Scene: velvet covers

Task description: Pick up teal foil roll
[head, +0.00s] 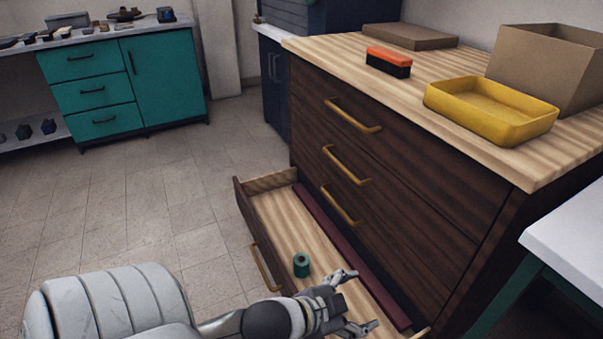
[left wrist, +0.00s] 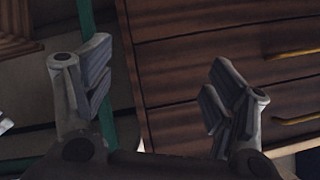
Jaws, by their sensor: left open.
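The teal foil roll (head: 301,265) stands upright on the floor of the open bottom drawer (head: 270,214), seen in the head view. My left gripper (head: 362,302) is open and empty above the drawer, to the right of the roll and apart from it. In the left wrist view my left gripper (left wrist: 155,95) shows both fingers spread wide with nothing between them. That view faces the dresser front (left wrist: 190,60), and the roll is not in it. My right gripper is in neither view.
The wooden dresser (head: 390,150) carries a yellow tray (head: 490,123), an orange and black brush (head: 388,62) and a cardboard box (head: 548,70). A maroon strip (head: 345,250) lies along the drawer's inner side. A white table (head: 570,240) stands at right. The floor at left is clear.

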